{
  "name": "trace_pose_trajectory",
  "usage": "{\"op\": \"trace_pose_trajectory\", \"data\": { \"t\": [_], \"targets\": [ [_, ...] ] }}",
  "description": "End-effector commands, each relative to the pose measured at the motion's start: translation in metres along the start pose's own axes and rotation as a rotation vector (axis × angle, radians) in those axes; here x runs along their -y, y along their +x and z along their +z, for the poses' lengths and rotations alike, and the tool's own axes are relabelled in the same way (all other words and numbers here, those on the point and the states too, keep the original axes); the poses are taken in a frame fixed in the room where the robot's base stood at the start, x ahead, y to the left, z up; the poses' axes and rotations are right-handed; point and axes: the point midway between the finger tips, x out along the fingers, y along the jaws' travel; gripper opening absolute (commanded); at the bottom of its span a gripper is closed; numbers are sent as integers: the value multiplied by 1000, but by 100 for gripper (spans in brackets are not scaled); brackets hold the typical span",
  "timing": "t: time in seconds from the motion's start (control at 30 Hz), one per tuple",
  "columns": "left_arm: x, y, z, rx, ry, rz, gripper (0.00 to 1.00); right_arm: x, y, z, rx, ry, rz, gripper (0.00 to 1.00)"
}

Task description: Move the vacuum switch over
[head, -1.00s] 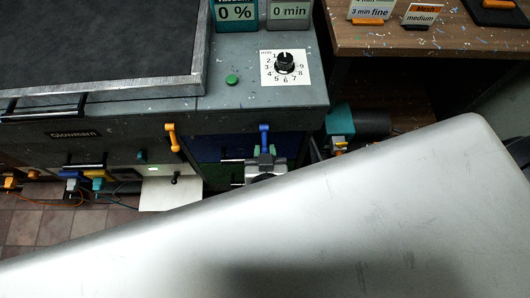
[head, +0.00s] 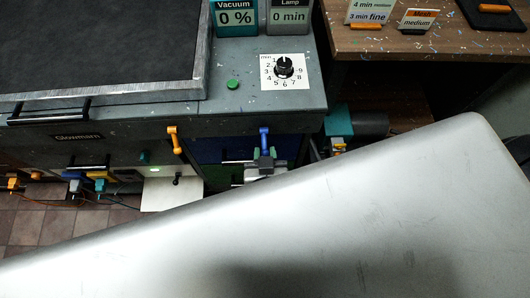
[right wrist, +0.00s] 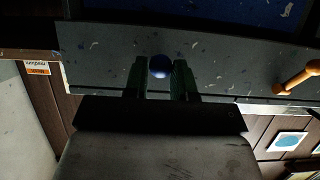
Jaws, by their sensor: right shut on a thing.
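A blue lever (head: 264,138) and an orange lever (head: 174,140) stand on the front of the grey machine (head: 235,118). No label shows which one is the vacuum switch. My right gripper (head: 265,154) is at the blue lever, with a green finger on either side. In the right wrist view, the gripper (right wrist: 160,78) is shut around the blue lever, whose round end (right wrist: 160,66) shows between the fingers. The orange lever (right wrist: 298,78) is at the right there, apart from the gripper. The vacuum display (head: 235,15) reads 0 %. My left gripper is not in view.
A numbered dial (head: 284,68) and a green button (head: 233,84) are on the machine top. A lamp display (head: 289,14) reads 0 min. A brown table (head: 430,42) stands at the right. A large silver surface covers the lower right of the head view.

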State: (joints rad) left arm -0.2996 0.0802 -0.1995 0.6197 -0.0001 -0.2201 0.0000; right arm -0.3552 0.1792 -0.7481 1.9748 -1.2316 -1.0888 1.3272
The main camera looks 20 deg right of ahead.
Motion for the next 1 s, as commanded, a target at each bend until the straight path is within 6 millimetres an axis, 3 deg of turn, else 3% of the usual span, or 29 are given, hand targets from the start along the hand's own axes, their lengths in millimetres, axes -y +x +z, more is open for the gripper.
{"op": "trace_pose_trajectory", "data": {
  "t": [0.37,0.7,1.0],
  "targets": [
    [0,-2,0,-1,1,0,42,0,-2,-4,-4,1,0,12],
    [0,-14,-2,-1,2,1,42,0,-8,-20,-5,2,1,12],
    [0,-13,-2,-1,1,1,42,0,-8,-19,-5,1,1,12]
  ]
}}
